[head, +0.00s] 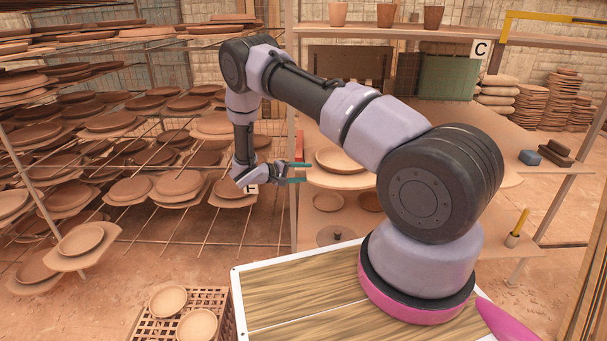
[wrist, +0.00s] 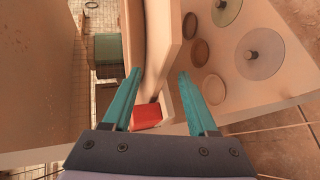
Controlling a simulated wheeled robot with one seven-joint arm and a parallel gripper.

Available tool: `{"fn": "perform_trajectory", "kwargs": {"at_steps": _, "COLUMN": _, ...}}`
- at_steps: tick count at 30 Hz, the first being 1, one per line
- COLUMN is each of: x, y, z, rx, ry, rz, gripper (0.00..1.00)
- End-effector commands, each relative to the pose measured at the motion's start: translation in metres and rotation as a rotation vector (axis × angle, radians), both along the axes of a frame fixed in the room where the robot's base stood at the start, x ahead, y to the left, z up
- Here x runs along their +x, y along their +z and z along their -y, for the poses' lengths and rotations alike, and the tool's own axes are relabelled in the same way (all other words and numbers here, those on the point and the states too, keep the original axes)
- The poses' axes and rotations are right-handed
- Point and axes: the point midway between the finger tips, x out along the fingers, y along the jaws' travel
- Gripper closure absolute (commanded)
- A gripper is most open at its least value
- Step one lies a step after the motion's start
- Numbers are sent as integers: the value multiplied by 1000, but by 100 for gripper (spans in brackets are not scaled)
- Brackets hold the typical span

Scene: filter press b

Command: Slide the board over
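My gripper (head: 306,173) is at the end of my reaching arm, beside the shelf unit's front post, with its fingers pointing right toward the shelf. In the wrist view its two teal fingers (wrist: 158,88) are apart, with nothing held between them. A pale board-like slab (wrist: 173,45) runs up the middle of the wrist view, beyond the fingertips. A red block (wrist: 147,115) shows between the fingers, near the slab's lower end; I cannot tell whether they touch. In the head view a large shallow dish (head: 346,159) sits on the shelf right of my gripper, partly hidden by my arm.
Racks of clay plates (head: 178,183) fill the left. A lower shelf holds round bowls and discs (wrist: 260,54). A green panel (head: 448,77) stands at the back right, near stacked slabs (head: 497,95). A crate (head: 146,326) with two bowls is at the bottom.

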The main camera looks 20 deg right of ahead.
Motion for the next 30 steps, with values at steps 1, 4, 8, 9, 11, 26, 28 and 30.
{"fn": "perform_trajectory", "kwargs": {"at_steps": 1, "x": 0, "y": 0, "z": 1, "rx": -1, "ry": -1, "rz": 0, "gripper": 42}}
{"fn": "perform_trajectory", "kwargs": {"at_steps": 4, "x": -1, "y": 0, "z": 1, "rx": -1, "ry": -3, "rz": -1, "gripper": 42}}
{"fn": "perform_trajectory", "kwargs": {"at_steps": 8, "x": -1, "y": 0, "z": 1, "rx": -1, "ry": -3, "rz": -1, "gripper": 42}}
{"fn": "perform_trajectory", "kwargs": {"at_steps": 9, "x": -1, "y": 1, "z": -1, "rx": -1, "ry": -3, "rz": -1, "gripper": 42}}
{"fn": "perform_trajectory", "kwargs": {"at_steps": 11, "x": -2, "y": 2, "z": -5, "rx": -1, "ry": -3, "rz": 0, "gripper": 42}}
{"fn": "perform_trajectory", "kwargs": {"at_steps": 26, "x": -25, "y": 28, "z": -87, "rx": -2, "ry": 0, "rz": 1, "gripper": 42}}
{"fn": "perform_trajectory", "kwargs": {"at_steps": 28, "x": -27, "y": 30, "z": -93, "rx": -2, "ry": -1, "rz": 0, "gripper": 42}}
{"fn": "perform_trajectory", "kwargs": {"at_steps": 30, "x": -28, "y": 31, "z": -97, "rx": -2, "ry": -1, "rz": 0, "gripper": 42}}
